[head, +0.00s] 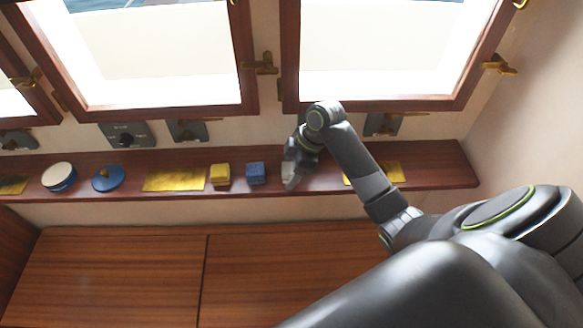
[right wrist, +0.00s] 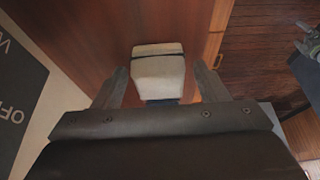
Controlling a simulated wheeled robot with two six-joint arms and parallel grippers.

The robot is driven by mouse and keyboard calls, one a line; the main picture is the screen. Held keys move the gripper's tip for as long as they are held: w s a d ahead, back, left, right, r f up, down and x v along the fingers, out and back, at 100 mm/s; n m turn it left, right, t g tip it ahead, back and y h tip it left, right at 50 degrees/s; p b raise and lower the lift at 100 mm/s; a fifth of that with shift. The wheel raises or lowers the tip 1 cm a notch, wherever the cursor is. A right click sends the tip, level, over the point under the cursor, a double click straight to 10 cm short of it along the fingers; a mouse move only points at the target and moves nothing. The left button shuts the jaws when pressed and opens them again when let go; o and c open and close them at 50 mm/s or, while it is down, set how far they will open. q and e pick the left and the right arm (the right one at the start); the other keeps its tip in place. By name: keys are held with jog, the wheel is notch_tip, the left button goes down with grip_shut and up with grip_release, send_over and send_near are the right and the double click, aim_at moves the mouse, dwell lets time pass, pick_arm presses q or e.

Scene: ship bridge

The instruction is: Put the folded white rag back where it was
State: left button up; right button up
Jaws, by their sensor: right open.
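The folded white rag (right wrist: 158,78) shows in the right wrist view as a small pale block on the reddish-brown wooden shelf (right wrist: 85,38). My right gripper (right wrist: 158,88) is open, with one finger on each side of the rag and gaps visible beside it. In the head view, my right gripper (head: 291,176) is low over the shelf (head: 440,165), just right of the blue folded block (head: 256,173). The rag is hard to tell from the gripper there. My left gripper does not show in the head view.
Along the shelf stand a yellow block (head: 220,175), a blue lidded tin (head: 108,178) and a white-topped tin (head: 59,177). A brass plate (head: 174,180) lies left of the blocks; another (head: 392,172) is partly behind my arm. Windows and wall switches line the back.

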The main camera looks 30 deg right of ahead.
jog(key=b+v, duration=0.2)
jog(key=v, duration=1)
jog(key=shift+r, duration=0.15)
